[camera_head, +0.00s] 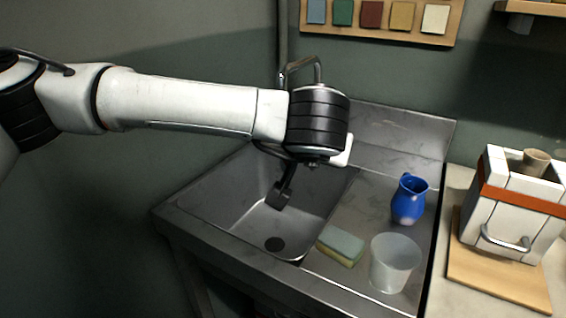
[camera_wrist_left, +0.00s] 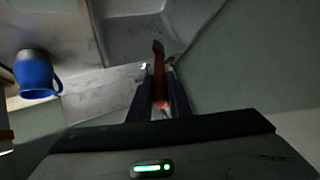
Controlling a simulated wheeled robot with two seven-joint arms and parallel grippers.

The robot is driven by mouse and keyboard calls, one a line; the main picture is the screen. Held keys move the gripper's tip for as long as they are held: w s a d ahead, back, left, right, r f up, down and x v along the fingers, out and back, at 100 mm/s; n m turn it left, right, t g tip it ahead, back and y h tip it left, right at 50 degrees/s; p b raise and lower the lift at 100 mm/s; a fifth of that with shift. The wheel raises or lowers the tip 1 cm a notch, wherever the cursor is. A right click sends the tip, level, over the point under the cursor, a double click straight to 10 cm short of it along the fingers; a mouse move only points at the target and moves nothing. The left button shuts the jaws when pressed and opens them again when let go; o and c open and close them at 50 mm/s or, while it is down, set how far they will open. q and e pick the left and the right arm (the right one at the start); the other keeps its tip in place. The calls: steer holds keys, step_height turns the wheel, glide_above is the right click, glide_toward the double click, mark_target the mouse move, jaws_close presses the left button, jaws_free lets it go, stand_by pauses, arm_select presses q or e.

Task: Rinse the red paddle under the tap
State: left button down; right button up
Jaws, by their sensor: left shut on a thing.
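In the left wrist view the red paddle (camera_wrist_left: 160,88) has its red handle between the two fingers of my left gripper (camera_wrist_left: 158,70), which is shut on it. The paddle's darker end points away from the gripper, toward the sink. In the head view my left arm reaches over the steel sink (camera_head: 225,200). A dark narrow piece with a blocky end hangs below the wrist over the basin; I cannot tell whether it is finger or paddle. The tap (camera_head: 302,70) stands behind the wrist, its outlet hidden by my arm. No water is visible. My right gripper is out of view.
On the drainboard stand a blue jug (camera_head: 409,200), a sponge (camera_head: 341,246) and a translucent cup (camera_head: 394,263). A white tiled box (camera_head: 511,205) stands on a wooden board to the right. Glaze sample tiles (camera_head: 372,15) hang on the wall.

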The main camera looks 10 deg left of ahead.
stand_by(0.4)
arm_select(q)
steer(key=shift+s+a+b, duration=0.2)
steer(key=shift+a+b, duration=0.15)
steer(key=shift+a, duration=0.15)
steer(key=shift+d, duration=0.1)
steer(key=s+d+b, duration=0.2)
steer(key=s+d, duration=0.1)
steer(key=s, duration=0.4)
steer(key=shift+d, duration=0.3)
stand_by(1.2)
